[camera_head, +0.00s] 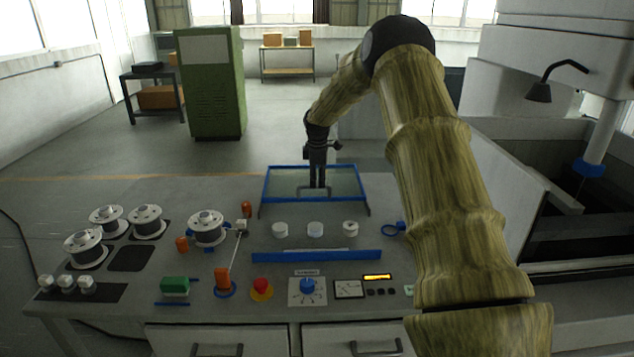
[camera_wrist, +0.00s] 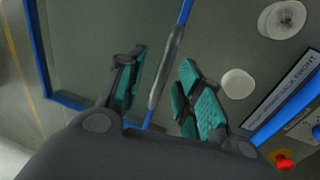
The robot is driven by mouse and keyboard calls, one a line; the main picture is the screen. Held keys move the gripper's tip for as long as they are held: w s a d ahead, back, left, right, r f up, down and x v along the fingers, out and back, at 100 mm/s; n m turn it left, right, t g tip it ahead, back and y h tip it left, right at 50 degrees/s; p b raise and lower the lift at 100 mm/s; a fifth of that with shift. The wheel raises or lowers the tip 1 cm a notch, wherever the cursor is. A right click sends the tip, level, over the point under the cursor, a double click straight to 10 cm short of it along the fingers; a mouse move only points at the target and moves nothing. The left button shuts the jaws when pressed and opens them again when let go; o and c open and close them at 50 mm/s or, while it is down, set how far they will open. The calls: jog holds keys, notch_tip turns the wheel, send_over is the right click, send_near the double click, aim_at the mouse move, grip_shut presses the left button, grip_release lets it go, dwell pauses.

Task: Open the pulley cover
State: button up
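The pulley cover is a clear panel in a blue frame (camera_head: 343,168) at the back middle of the grey bench. In the wrist view its blue frame (camera_wrist: 44,68) runs down the left side. A grey grip (camera_wrist: 167,68) sits on a thin blue bar. My gripper (camera_head: 317,186) points down at the cover in the head view. In the wrist view my gripper (camera_wrist: 163,90) is open, with one teal-padded finger on each side of the bar and grip. Gaps show between pads and grip. I cannot tell how deep the grip sits between the fingers.
White round pieces (camera_head: 315,229) stand in front of the cover, with a blue rail (camera_head: 317,256) nearer. Wire spools (camera_head: 145,222) stand at left. A red button (camera_head: 261,285) and blue dial (camera_head: 307,286) are near the front edge. A dark tank (camera_head: 590,215) is at right.

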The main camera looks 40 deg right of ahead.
notch_tip(320, 180, up, 10)
jog(key=s+a, duration=0.1)
jog(key=shift+s, duration=0.3)
dwell(0.5)
